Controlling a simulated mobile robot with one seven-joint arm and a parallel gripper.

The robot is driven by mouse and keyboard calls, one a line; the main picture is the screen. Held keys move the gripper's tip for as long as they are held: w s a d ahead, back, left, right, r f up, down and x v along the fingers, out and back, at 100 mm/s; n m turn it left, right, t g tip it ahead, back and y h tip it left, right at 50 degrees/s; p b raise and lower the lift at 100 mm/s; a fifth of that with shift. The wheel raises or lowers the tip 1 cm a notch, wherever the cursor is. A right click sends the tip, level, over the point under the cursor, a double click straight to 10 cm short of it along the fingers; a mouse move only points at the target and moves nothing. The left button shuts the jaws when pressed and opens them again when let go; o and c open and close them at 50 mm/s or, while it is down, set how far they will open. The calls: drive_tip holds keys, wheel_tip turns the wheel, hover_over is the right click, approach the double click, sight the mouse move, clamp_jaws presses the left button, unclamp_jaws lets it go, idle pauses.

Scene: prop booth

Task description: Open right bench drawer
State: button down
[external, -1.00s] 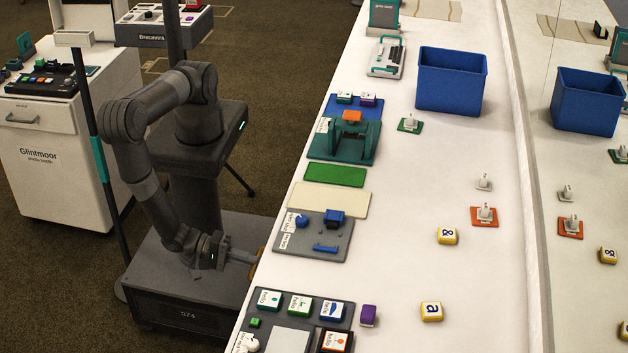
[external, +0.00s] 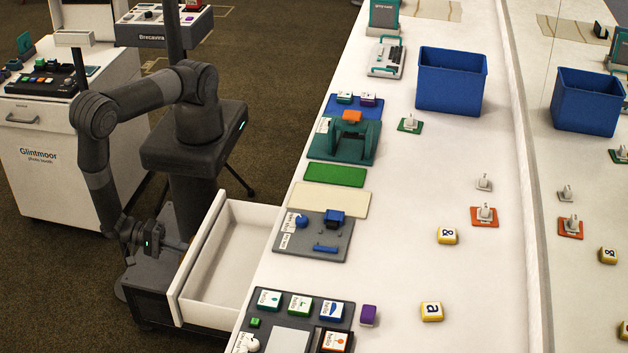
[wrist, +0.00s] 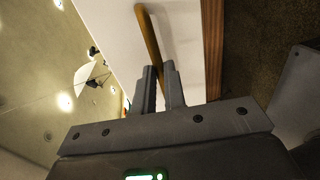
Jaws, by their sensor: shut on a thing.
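The white bench drawer (external: 225,257) is pulled far out from the near side of the white bench (external: 390,255). Its inside looks empty. My gripper (external: 182,246) is at the drawer's front panel (external: 200,248), on its outer side. In the wrist view my gripper (wrist: 160,75) is shut on the drawer's yellow-brown bar handle (wrist: 148,35). The handle is hidden behind the gripper and panel in the external view.
On the bench top above the drawer are a grey board (external: 315,237), a cream mat (external: 336,199) and a board with several labelled blocks (external: 298,305). A white cabinet (external: 62,165) stands at the left. A blue bin (external: 451,80) stands farther back.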

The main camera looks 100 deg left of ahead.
drive_tip(key=shift+s, duration=0.3)
drive_tip(key=c, duration=1.5)
unclamp_jaws()
drive_tip(key=v, duration=1)
drive_tip(key=shift+s, duration=0.35)
